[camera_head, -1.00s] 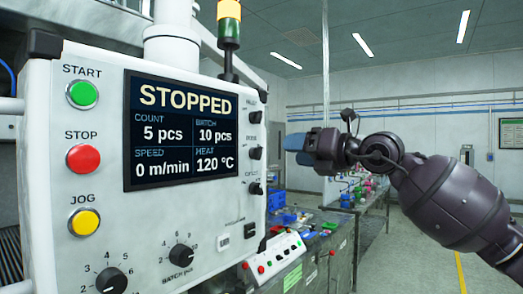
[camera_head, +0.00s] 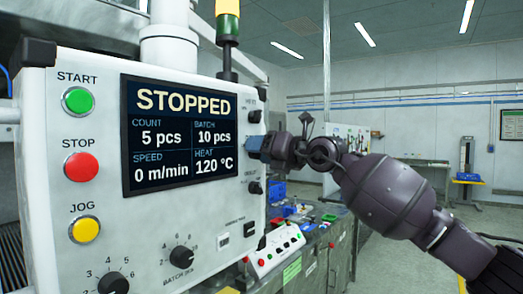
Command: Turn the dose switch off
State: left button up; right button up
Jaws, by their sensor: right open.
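A white control panel (camera_head: 48,150) carries a column of small black switches just right of its screen. The top switch (camera_head: 257,117) and the bottom switch (camera_head: 255,188) show. Their labels are too small to read surely, so I cannot tell which one is the dose switch. My right gripper (camera_head: 255,144) is open, with its blue tips at the panel's right edge, between those two switches. It covers the place of the middle switch, and I cannot tell whether it touches it. My left gripper is not in view.
The screen (camera_head: 178,135) reads STOPPED. The green START (camera_head: 77,101), red STOP (camera_head: 81,167) and yellow JOG (camera_head: 84,229) buttons line the panel's left. Black dials (camera_head: 180,257) sit below the screen. A smaller button box (camera_head: 275,252) stands low right. The room right of my arm is open.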

jog(key=c, duration=0.9)
jog(key=shift+o, duration=0.2)
jog(key=shift+f+n+b, duration=0.1)
jog(key=shift+n+b, duration=0.55)
jog(key=shift+n, duration=0.05)
jog(key=n+b, duration=0.2)
jog(key=n, duration=0.1)
jog(key=shift+s, duration=0.1)
jog(key=n, duration=0.2)
jog(key=n+b, duration=0.1)
jog(key=n, duration=0.1)
jog(key=shift+s+a+n+b, duration=0.15)
jog(key=shift+n+b, duration=0.55)
jog(key=shift+n, duration=1.1)
jog(key=shift+s, duration=0.1)
